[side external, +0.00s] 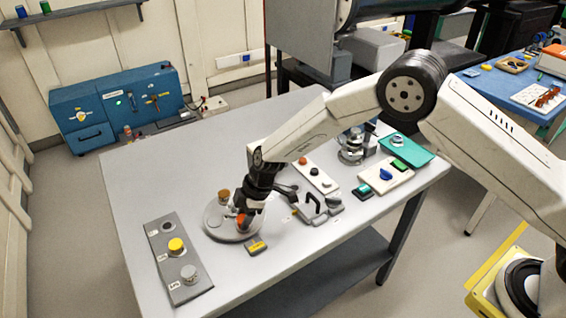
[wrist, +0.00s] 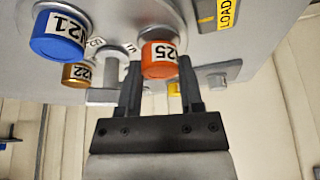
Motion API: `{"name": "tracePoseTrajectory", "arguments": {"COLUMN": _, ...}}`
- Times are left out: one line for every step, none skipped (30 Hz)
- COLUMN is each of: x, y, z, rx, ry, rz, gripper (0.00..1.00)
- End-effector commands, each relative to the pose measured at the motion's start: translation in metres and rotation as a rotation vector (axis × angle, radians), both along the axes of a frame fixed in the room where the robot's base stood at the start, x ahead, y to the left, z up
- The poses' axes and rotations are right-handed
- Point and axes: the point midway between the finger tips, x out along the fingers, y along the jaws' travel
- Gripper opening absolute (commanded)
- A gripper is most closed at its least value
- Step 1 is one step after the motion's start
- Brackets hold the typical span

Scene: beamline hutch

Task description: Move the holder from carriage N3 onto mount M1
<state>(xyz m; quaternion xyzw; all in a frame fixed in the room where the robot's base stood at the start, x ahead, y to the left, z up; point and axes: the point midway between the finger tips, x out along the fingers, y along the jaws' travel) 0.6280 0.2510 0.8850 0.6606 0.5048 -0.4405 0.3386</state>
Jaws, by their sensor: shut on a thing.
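An orange-topped holder (wrist: 160,58) with a label that seems to end in 25 is between the fingers of my gripper (wrist: 160,88). In the side view my gripper (side external: 245,209) is low over a round grey plate (side external: 216,228), with the orange holder (side external: 243,222) at its fingers. I cannot tell whether the holder rests on the plate or is just clear of it. A blue holder (wrist: 58,35) and a brown holder (wrist: 78,73) stand beside it; the brown one also shows in the side view (side external: 223,195). I cannot make out marks N3 or M1.
A grey strip (side external: 182,290) at the table's left bears a yellow cap (side external: 176,245), a grey cap (side external: 189,272) and an open round spot. A yellow LOAD tag (side external: 257,246) lies by the plate. Latches and panels crowd the right; the back left table is clear.

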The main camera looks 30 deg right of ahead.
Motion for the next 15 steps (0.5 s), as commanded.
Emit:
{"name": "tracePoseTrajectory", "arguments": {"x": 0.0001, "y": 0.0001, "z": -0.0006, "rx": 0.0, "ry": 0.0, "rz": 0.0, "gripper": 0.0}}
{"name": "tracePoseTrajectory", "arguments": {"x": 0.0001, "y": 0.0, "z": -0.0009, "rx": 0.0, "ry": 0.0, "rz": 0.0, "gripper": 0.0}}
{"name": "tracePoseTrajectory", "arguments": {"x": 0.0001, "y": 0.0001, "z": -0.0014, "rx": 0.0, "ry": 0.0, "rz": 0.0, "gripper": 0.0}}
{"name": "tracePoseTrajectory", "arguments": {"x": 0.0001, "y": 0.0, "z": -0.0017, "rx": 0.0, "ry": 0.0, "rz": 0.0, "gripper": 0.0}}
{"name": "tracePoseTrajectory", "arguments": {"x": 0.0001, "y": 0.0, "z": -0.002, "rx": 0.0, "ry": 0.0, "rz": 0.0, "gripper": 0.0}}
{"name": "tracePoseTrajectory", "arguments": {"x": 0.0, "y": 0.0001, "z": -0.0026, "rx": 0.0, "ry": 0.0, "rz": 0.0, "gripper": 0.0}}
{"name": "tracePoseTrajectory", "arguments": {"x": 0.0, "y": 0.0, "z": -0.0029, "rx": 0.0, "ry": 0.0, "rz": 0.0, "gripper": 0.0}}
{"name": "tracePoseTrajectory", "arguments": {"x": 0.0, "y": 0.0, "z": -0.0032, "rx": 0.0, "ry": 0.0, "rz": 0.0, "gripper": 0.0}}
{"name": "tracePoseTrajectory", "arguments": {"x": 0.0, "y": 0.0001, "z": -0.0036, "rx": 0.0, "ry": 0.0, "rz": 0.0, "gripper": 0.0}}
{"name": "tracePoseTrajectory", "arguments": {"x": 0.0, "y": 0.0, "z": -0.004, "rx": 0.0, "ry": 0.0, "rz": 0.0, "gripper": 0.0}}
{"name": "tracePoseTrajectory", "arguments": {"x": 0.0, "y": 0.0, "z": -0.0043, "rx": 0.0, "ry": 0.0, "rz": 0.0, "gripper": 0.0}}
{"name": "tracePoseTrajectory", "arguments": {"x": 0.0, "y": 0.0, "z": -0.0048, "rx": 0.0, "ry": 0.0, "rz": 0.0, "gripper": 0.0}}
{"name": "tracePoseTrajectory", "arguments": {"x": 0.0, "y": 0.0, "z": -0.0051, "rx": 0.0, "ry": 0.0, "rz": 0.0, "gripper": 0.0}}
{"name": "tracePoseTrajectory", "arguments": {"x": 0.0, "y": 0.0001, "z": -0.0054, "rx": 0.0, "ry": 0.0, "rz": 0.0, "gripper": 0.0}}
{"name": "tracePoseTrajectory", "arguments": {"x": 0.0, "y": 0.0001, "z": -0.0057, "rx": 0.0, "ry": 0.0, "rz": 0.0, "gripper": 0.0}}
